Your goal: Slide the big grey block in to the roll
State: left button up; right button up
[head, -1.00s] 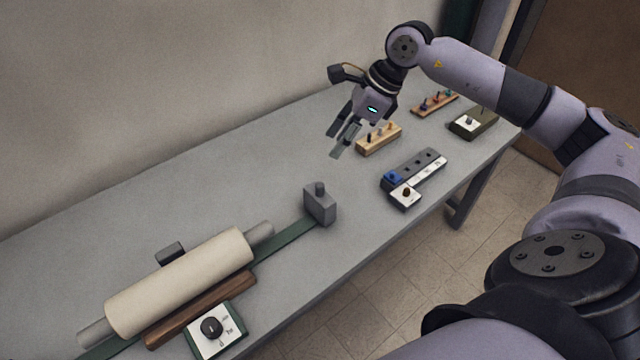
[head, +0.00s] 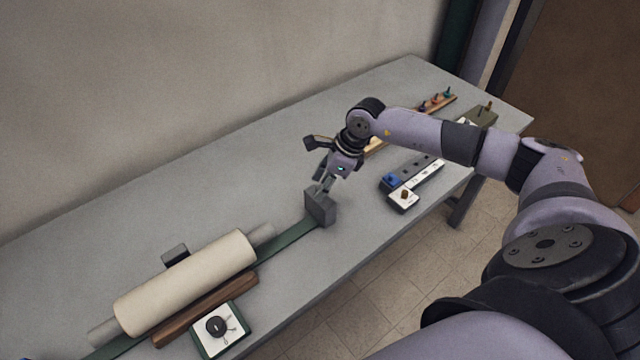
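The big grey block (head: 321,209) stands upright on the right end of a dark green strip (head: 287,241) on the table. The cream roll (head: 186,282) lies to its left along the same strip, with grey ends sticking out. A gap separates the block from the roll's right end. My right gripper (head: 321,189) points down at the top of the block, with its fingertips at the small knob there. The fingers cover the knob, so I cannot tell whether they are closed on it. My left gripper is not in view.
A smaller grey block (head: 174,254) sits behind the roll. A brown wooden bar (head: 207,309) and a dial box (head: 220,328) lie in front of it. A panel with a blue part (head: 391,179) and peg racks stand to the right. The table's front edge is close to the block.

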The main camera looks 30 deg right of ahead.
jog(key=shift+x, duration=0.9)
grip_shut()
